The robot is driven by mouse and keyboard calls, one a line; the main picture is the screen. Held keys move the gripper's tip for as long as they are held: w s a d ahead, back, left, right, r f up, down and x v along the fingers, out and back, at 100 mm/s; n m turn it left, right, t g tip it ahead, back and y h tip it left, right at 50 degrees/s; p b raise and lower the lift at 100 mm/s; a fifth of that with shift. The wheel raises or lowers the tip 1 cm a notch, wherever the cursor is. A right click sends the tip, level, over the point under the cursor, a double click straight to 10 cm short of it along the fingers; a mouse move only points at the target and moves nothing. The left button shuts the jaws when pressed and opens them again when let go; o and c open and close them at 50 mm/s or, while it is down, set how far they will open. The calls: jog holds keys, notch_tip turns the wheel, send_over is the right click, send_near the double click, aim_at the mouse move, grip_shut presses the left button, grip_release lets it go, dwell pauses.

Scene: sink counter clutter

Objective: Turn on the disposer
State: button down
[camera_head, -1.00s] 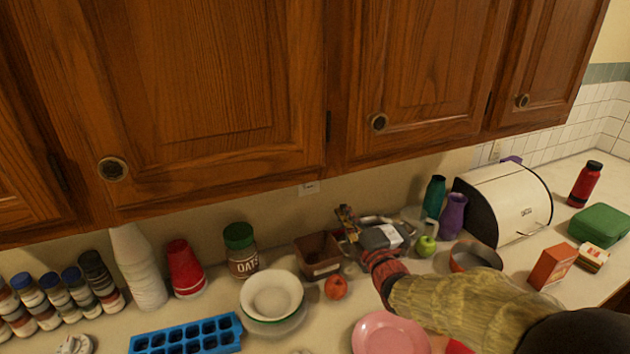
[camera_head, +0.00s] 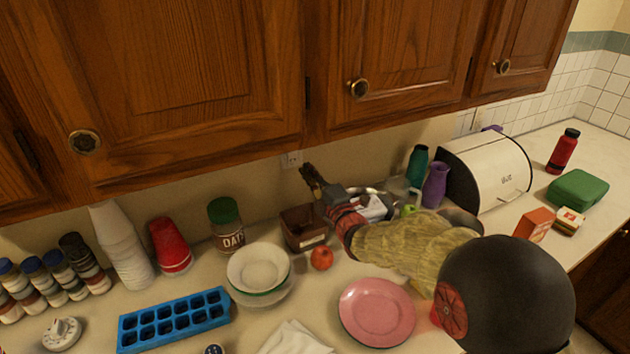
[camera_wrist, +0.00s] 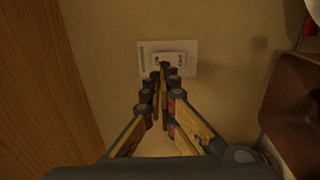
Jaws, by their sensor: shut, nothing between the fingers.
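A small white wall plate (camera_head: 291,159) is on the wall below the cabinets, behind the brown container. In the wrist view the plate (camera_wrist: 146,48) carries a raised, switch-like white piece (camera_wrist: 170,58) with small lettering that I cannot read. My gripper (camera_head: 309,168) is raised to the right of the plate in the head view. In the wrist view my gripper's fingers (camera_wrist: 160,70) are together and empty, pointing at the plate. The tips overlap the lower part of the raised piece; I cannot tell whether they touch it. The disposer itself is not in view.
Cabinets (camera_head: 215,70) hang close above. A brown container (camera_head: 300,226) stands below my gripper, with an oats jar (camera_head: 226,222), bowls (camera_head: 258,268) and a tomato-like fruit (camera_head: 321,258) nearby. Purple (camera_head: 435,185) and teal bottles stand right, beside a white bread box (camera_head: 493,170).

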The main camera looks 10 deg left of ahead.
aim_at(297, 153)
jog(key=b+x, duration=0.1)
jog(key=x, duration=0.6)
jog(key=shift+w+a, duration=0.15)
jog(key=shift+w+a+r, duration=0.1)
jog(key=shift+w, duration=0.05)
jog(key=shift+b, duration=0.35)
jog(key=shift+w+a+b, duration=0.15)
jog(key=shift+w+b, duration=0.1)
jog(key=shift+b, duration=0.2)
jog(key=shift+r, duration=0.2)
